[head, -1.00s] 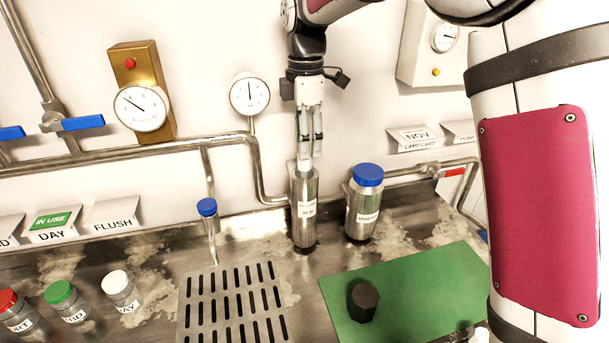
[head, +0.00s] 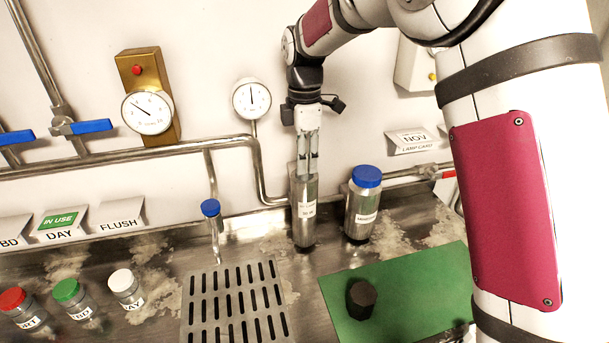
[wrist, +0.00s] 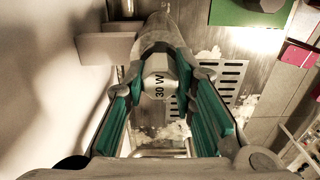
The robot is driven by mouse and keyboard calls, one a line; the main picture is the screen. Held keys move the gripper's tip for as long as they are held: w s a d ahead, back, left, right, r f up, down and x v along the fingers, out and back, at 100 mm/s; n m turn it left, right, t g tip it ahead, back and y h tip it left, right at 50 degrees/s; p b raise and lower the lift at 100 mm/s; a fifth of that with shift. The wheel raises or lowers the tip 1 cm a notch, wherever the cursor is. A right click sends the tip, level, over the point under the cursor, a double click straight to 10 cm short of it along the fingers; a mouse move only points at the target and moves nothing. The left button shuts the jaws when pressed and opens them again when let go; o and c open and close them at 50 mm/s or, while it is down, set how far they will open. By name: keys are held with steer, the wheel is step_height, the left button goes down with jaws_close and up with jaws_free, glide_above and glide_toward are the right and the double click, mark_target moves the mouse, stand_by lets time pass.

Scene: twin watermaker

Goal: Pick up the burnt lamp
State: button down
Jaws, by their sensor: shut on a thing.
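My gripper (head: 308,168) points down at the top of an upright steel cylinder (head: 304,225) with a white label, standing at the back of the steel counter. In the wrist view, my gripper (wrist: 163,88) has its green-padded fingers on both sides of a pale end piece marked 30 W (wrist: 159,86), which I take to be the lamp. The fingers are shut on it. The cylinder (wrist: 158,38) also shows beyond it in the wrist view. I cannot tell whether the lamp sits inside the cylinder or is one piece with it, and no burn marks show.
A blue-capped steel bottle (head: 364,210) stands close right of the cylinder. A dark block (head: 361,298) lies on a green mat (head: 425,285) in front. A pipe (head: 262,180) runs behind. A slotted drain plate (head: 235,305) lies front left.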

step_height(320, 180, up, 18)
steer(key=b, duration=0.3)
steer(key=shift+b, duration=0.3)
stand_by(0.4)
steer(key=c, duration=2)
jaws_free()
jaws_close()
